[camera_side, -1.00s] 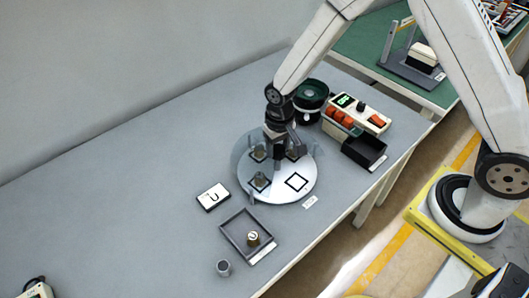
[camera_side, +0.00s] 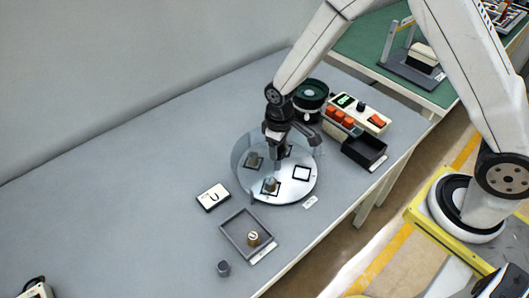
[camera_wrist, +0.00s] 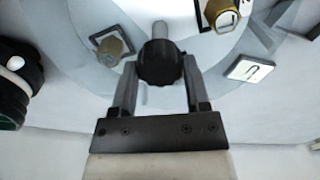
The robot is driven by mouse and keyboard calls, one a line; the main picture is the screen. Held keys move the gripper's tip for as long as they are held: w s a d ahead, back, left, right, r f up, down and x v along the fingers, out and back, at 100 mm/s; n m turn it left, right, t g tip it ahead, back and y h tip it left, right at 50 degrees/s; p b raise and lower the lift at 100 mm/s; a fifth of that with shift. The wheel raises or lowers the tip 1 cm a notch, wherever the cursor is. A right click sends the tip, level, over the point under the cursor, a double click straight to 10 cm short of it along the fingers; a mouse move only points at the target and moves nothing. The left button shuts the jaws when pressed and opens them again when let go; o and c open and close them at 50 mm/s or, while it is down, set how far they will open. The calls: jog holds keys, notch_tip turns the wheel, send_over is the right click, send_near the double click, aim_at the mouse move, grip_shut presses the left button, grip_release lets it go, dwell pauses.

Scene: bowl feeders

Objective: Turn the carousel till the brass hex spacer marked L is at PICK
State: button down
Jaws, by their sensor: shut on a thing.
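The pale round carousel (camera_side: 284,196) stands on the grey table, with framed square places on it. One spacer (camera_side: 271,185) stands at its front and another (camera_side: 254,160) at its left. The place at the right (camera_side: 302,173) is empty. In the wrist view, a brass hex spacer (camera_wrist: 223,14) has a dark mark that looks like an L. A duller spacer (camera_wrist: 111,50) stands on the other side. My gripper (camera_side: 274,150) is shut on the black knob (camera_wrist: 160,64) over the carousel. A small label (camera_side: 310,202), too small to read, lies at the front right edge.
A tray (camera_side: 233,235) holding a brass part (camera_side: 253,239) and a loose grey cylinder (camera_side: 223,268) are in front. A marked card (camera_side: 213,197) lies to the left. A green bowl feeder (camera_side: 311,94), control box (camera_side: 362,114) and black bin (camera_side: 365,150) stand behind right.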

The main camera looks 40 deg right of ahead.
jog(key=shift+s+n, duration=0.1)
jog(key=shift+n, duration=5.6)
jog(key=shift+c, duration=0.3)
grip_release()
jog(key=shift+r, duration=3.9)
